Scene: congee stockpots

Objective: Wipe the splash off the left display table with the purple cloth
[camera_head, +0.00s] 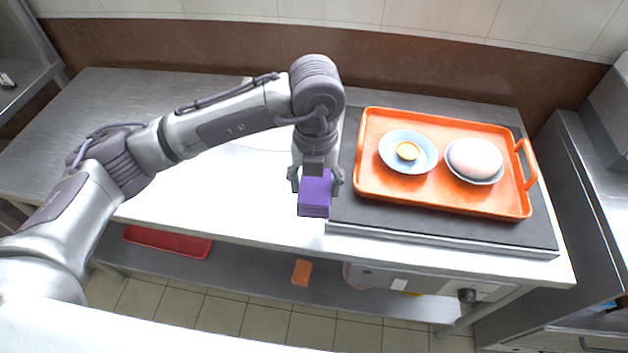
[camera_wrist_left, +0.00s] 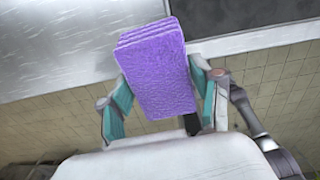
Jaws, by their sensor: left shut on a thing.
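My left gripper (camera_head: 315,186) is shut on the purple cloth (camera_head: 315,197), a folded block with layered edges. The cloth is in front of the table's front part, left of the dark griddle plate; I cannot tell whether it touches the surface. In the left wrist view the cloth (camera_wrist_left: 158,75) sits between the two teal finger pads. The metal display table (camera_head: 190,212) runs across the head view. No splash is clearly visible; my left arm covers part of the tabletop. My right gripper is not in view.
An orange tray (camera_head: 440,203) stands on the dark plate (camera_head: 380,225) at the right, holding a blue plate (camera_head: 393,163) with a small round item and a bowl with a pale domed item (camera_head: 475,158). A red tray (camera_head: 168,241) and an orange block (camera_head: 301,272) lie on the lower shelf.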

